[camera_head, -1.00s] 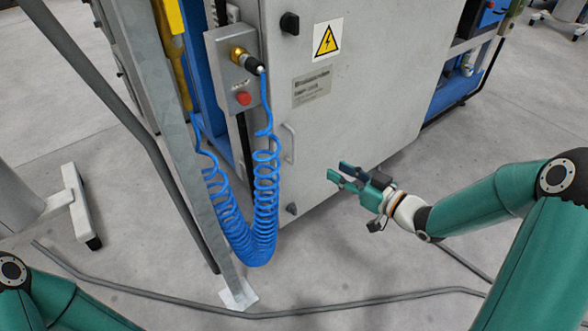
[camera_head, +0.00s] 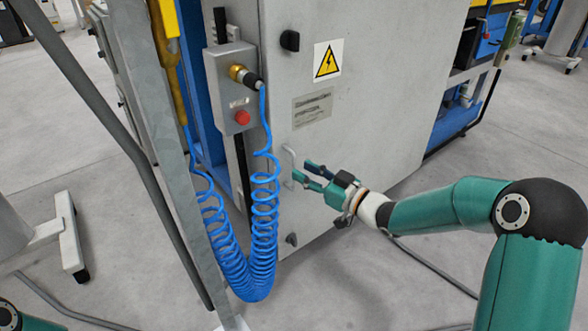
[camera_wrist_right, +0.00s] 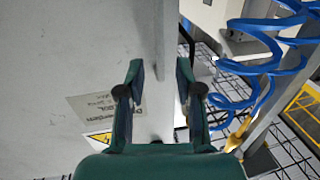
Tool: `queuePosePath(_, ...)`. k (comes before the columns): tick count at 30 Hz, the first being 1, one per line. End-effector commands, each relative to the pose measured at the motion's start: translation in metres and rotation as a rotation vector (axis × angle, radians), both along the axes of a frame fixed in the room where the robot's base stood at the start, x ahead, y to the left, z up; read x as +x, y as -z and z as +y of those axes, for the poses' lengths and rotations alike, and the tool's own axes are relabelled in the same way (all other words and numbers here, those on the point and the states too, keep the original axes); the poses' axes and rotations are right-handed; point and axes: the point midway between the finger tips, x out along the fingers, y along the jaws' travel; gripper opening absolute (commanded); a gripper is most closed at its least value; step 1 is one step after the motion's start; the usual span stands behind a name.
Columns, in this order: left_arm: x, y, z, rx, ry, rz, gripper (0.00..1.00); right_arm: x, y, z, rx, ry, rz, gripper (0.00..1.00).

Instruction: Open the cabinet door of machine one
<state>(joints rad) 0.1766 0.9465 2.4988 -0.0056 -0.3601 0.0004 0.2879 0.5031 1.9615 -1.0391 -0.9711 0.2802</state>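The grey cabinet door (camera_head: 375,110) of the machine is shut, with a warning sign (camera_head: 327,61) on it. Its small grey bar handle (camera_head: 289,163) is near the door's left edge, below the label. My right gripper (camera_head: 300,171) is open just right of the handle, with both fingertips pointing at it. In the right wrist view, the right gripper's fingers (camera_wrist_right: 163,80) are spread. A grey vertical bar (camera_wrist_right: 166,35), apparently the handle, lines up with the gap between them. Whether the fingers touch it cannot be told. My left gripper is out of view.
A coiled blue hose (camera_head: 262,225) hangs left of the handle from a control box (camera_head: 232,95) with a red button. A slanted grey post (camera_head: 172,150) stands further left. Dark latch knobs (camera_head: 290,40) project from the door.

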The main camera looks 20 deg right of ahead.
Motion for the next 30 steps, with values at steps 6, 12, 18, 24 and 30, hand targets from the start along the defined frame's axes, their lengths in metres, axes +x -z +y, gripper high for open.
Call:
queuePosePath(6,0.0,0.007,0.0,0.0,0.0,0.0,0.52,0.027,0.001,0.017,-0.001,0.0,-0.001,0.35)
queuePosePath(12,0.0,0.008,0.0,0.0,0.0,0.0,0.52,0.036,0.001,0.022,0.0,0.002,0.001,0.35)
queuePosePath(18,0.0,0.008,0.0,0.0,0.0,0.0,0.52,0.037,0.0,0.022,0.0,0.002,0.001,0.35)
queuePosePath(24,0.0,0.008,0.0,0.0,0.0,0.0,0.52,0.037,0.0,0.022,0.0,0.002,0.001,0.12)
queuePosePath(30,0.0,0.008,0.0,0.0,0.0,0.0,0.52,0.037,0.0,0.022,0.0,0.002,0.001,0.0)
